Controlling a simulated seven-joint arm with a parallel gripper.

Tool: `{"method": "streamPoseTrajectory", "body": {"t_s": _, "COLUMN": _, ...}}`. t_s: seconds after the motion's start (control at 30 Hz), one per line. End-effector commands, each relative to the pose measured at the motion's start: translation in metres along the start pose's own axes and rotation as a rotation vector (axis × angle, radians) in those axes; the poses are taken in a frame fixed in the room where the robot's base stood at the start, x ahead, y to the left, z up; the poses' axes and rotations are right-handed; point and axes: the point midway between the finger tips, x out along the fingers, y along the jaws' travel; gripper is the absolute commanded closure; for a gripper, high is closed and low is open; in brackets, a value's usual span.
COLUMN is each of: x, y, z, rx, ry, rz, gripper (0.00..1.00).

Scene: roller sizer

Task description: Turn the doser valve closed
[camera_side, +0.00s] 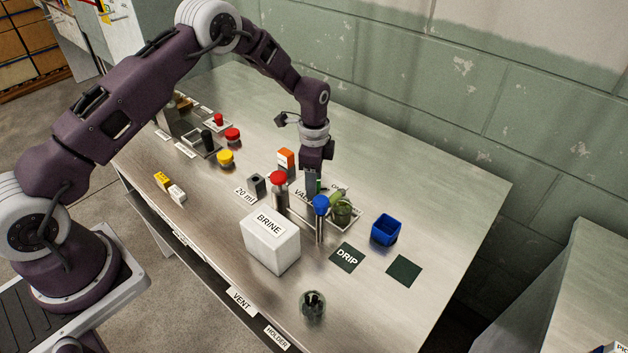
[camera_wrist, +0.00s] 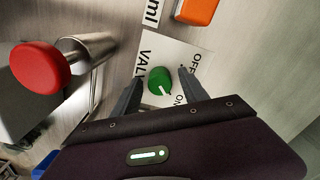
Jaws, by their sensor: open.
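The doser valve is a round green knob (camera_wrist: 159,80) with a white pointer line, on a white plate (camera_wrist: 172,48) marked VALVE, OFF and ON. In the wrist view the pointer is angled down and right, towards the ON mark. My gripper (camera_wrist: 160,77) is open, with one dark finger on each side of the knob. A gap shows between the knob and each finger, wider on the right. In the side view my gripper (camera_side: 312,188) points down over the plate, and its fingers mostly hide the knob.
A red-capped metal post (camera_side: 279,187) and a blue-capped post (camera_side: 320,212) stand close to my gripper. The white BRINE box (camera_side: 269,246) is in front.

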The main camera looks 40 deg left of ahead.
Motion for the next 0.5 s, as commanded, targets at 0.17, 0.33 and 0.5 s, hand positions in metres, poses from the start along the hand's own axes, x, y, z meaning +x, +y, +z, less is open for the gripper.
{"method": "streamPoseTrajectory", "body": {"t_s": 0.17, "x": 0.0026, "y": -0.0004, "z": -0.0002, "rx": 0.0, "ry": 0.001, "rz": -0.002, "gripper": 0.48}}
{"method": "streamPoseTrajectory", "body": {"t_s": 0.33, "x": 0.0024, "y": -0.0003, "z": -0.0002, "rx": -0.001, "ry": 0.001, "rz": -0.001, "gripper": 0.64}}
{"method": "streamPoseTrajectory", "body": {"t_s": 0.5, "x": 0.0022, "y": -0.0003, "z": -0.0001, "rx": -0.001, "ry": 0.001, "rz": -0.002, "gripper": 0.97}}
